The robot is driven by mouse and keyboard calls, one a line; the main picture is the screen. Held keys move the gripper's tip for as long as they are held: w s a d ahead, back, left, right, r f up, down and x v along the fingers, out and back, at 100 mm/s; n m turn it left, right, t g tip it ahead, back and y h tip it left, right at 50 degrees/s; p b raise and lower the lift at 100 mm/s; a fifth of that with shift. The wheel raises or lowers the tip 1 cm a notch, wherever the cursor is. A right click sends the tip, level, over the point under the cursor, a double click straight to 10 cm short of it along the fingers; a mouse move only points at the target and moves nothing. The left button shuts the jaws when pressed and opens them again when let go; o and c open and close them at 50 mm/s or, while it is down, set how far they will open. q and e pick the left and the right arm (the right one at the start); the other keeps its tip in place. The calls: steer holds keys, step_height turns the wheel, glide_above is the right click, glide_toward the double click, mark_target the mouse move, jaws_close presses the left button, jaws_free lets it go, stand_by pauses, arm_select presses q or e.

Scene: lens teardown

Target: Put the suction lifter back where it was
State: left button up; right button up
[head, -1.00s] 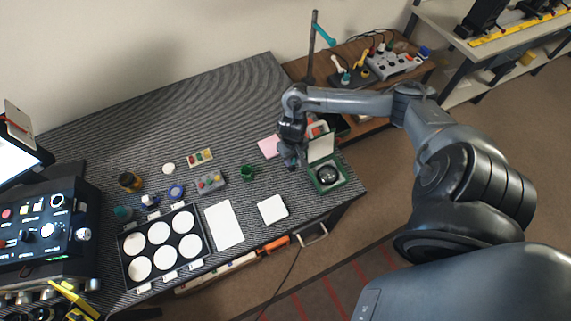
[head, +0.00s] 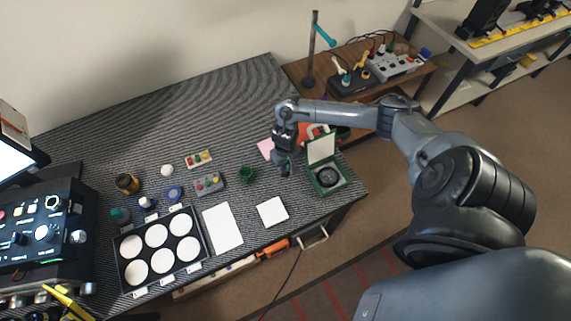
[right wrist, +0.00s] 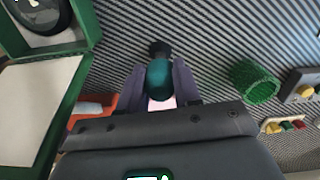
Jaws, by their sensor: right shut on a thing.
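The suction lifter (right wrist: 159,80) has a teal bulb and a dark end, seen between the fingers in the right wrist view. My right gripper (head: 285,170) is shut on it, over the striped mat between the green cup (head: 247,175) and the open green case (head: 342,187). The lifter is small and mostly hidden by the gripper in the head view. In the right wrist view the green cup (right wrist: 254,82) is to the right of the lifter, apart from it. I cannot tell how high the lifter is above the mat. My left gripper is not in view.
The green case holds a round dark lens (head: 328,177), its lid standing open. A pink sheet (head: 265,147) lies behind the gripper. A grey button box (head: 208,184), white pads (head: 272,211) and a black tray (head: 204,232) of white discs lie left and front. The mat's back is clear.

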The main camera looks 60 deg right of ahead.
steer(key=o, duration=1)
steer(key=shift+f, duration=0.15)
